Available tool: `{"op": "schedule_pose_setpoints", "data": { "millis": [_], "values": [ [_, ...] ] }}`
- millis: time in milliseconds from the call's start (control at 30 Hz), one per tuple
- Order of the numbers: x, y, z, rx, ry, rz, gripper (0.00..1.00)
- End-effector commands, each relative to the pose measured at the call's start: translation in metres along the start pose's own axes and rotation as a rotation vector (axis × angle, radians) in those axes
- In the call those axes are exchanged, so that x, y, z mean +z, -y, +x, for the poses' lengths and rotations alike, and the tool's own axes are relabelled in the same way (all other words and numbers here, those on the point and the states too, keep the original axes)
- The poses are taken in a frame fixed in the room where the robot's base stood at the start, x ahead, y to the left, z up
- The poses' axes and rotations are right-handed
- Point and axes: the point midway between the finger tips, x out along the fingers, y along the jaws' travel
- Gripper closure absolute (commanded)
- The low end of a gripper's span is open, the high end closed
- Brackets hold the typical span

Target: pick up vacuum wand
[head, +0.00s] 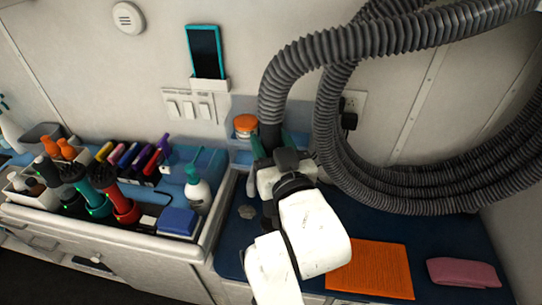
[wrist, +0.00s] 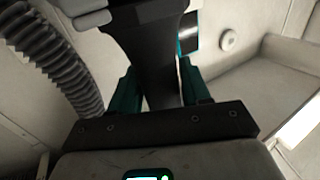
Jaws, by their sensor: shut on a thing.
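The vacuum wand (wrist: 152,55) is a dark, smooth piece with a flared top in the wrist view. My gripper (wrist: 162,88) is shut on it, with one green finger on each side. In the head view my gripper (head: 272,147) is at the end of the ribbed grey hose (head: 300,60), over the back of the blue counter mat. The wand is mostly hidden there by my wrist and the hose. Whether it touches the counter is hidden.
An orange-lidded jar (head: 246,124) stands just left of the hose. Hose loops (head: 420,195) hang close on the right. An orange mat (head: 370,268) and a pink folded cloth (head: 463,272) lie at front right. A tray of clippers and bottles (head: 150,225) fills the left.

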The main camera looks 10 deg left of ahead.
Motion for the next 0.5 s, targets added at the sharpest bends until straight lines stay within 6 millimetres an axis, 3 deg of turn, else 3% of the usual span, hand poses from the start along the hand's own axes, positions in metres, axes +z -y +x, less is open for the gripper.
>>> {"op": "schedule_pose_setpoints", "data": {
  "millis": [133,500],
  "values": [
    [-0.008,0.001,-0.004,0.002,-0.008,0.001,0.9],
    [-0.053,0.002,-0.003,0.001,-0.008,0.001,0.9]
  ]
}}
